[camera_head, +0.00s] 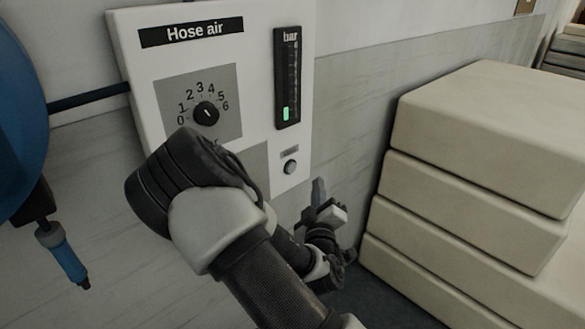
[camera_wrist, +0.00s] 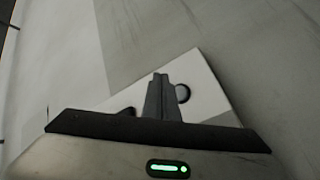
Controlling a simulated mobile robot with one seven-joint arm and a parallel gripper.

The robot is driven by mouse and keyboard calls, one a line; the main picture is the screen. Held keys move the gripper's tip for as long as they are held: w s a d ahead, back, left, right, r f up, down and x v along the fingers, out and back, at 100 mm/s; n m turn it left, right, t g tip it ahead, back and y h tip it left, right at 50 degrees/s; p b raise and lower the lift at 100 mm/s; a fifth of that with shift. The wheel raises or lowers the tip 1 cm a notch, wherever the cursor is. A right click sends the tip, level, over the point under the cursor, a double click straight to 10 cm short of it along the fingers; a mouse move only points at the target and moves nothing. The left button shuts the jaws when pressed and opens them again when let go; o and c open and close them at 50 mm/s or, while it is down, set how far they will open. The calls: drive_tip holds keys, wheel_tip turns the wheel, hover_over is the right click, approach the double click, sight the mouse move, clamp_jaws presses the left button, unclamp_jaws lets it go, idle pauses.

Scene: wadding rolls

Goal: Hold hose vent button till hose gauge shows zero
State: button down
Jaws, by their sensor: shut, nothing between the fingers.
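The white "Hose air" panel (camera_head: 255,60) is on the wall. The vent button (camera_head: 290,167), round and grey, sits low on its right side under a small label; it also shows in the wrist view (camera_wrist: 183,93). The bar gauge (camera_head: 288,70) above it shows a short green bar near its bottom end, above the very base. My gripper (camera_head: 318,190) is shut and empty, below and slightly right of the button in the head view. In the wrist view its fingertips (camera_wrist: 160,77) are just left of the button. I cannot tell whether they touch the panel.
A dial (camera_head: 205,114) numbered 0 to 6 is on the panel, partly near my arm. A blue reel (camera_head: 18,110) and a hanging blue nozzle (camera_head: 64,254) are at left. A stack of cream blocks (camera_head: 480,140) stands close on the right.

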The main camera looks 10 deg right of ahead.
sight(296, 166)
drive_tip(key=w+a, duration=0.3)
drive_tip(key=w, duration=0.2)
drive_tip(key=shift+a, duration=0.4)
drive_tip(key=shift+w, duration=0.2)
idle(1.6)
drive_tip(key=shift+w+a+b, duration=0.25)
drive_tip(key=shift+b, duration=0.05)
drive_tip(key=shift+w+a, duration=0.3)
drive_tip(key=shift+w, duration=0.05)
idle(1.9)
drive_tip(key=shift+s+d+b, duration=0.3)
drive_tip(key=shift+s+d, duration=0.25)
drive_tip(key=shift+s, duration=0.15)
drive_tip(key=shift+s+d+b, duration=0.15)
drive_tip(key=shift+s+d, duration=0.6)
drive_tip(key=shift+s, duration=0.25)
drive_tip(key=shift+s+d+b, duration=0.15)
drive_tip(key=shift+s+d, duration=0.55)
drive_tip(key=shift+s, duration=0.3)
